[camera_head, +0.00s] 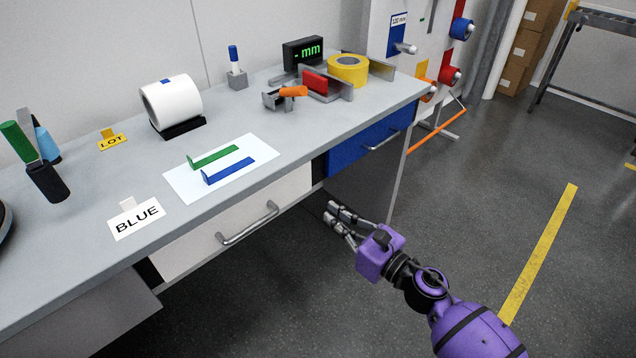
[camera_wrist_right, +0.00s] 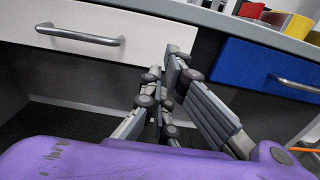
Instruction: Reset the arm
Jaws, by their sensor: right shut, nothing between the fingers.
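My right arm, purple with a dark wrist, comes in from the lower right in the head view. Its gripper (camera_head: 341,218) is in front of the bench, below the level of the bench top and over the floor. The wrist view shows the right gripper's fingers (camera_wrist_right: 170,85) closed together with nothing between them. They point toward the bench front, between the white drawer (camera_wrist_right: 100,30) and the blue drawer (camera_wrist_right: 270,68). I cannot tell the exact gap to the bench. My left gripper is not in either view.
The grey bench (camera_head: 330,125) bears a BLUE card (camera_head: 136,218), a white sheet (camera_head: 240,180) with green and blue brackets, a white roll (camera_head: 172,102), a yellow tape roll (camera_head: 347,70) and a display (camera_head: 303,54). The drawer handle (camera_head: 248,225) juts out. Open floor (camera_head: 500,150) lies right.

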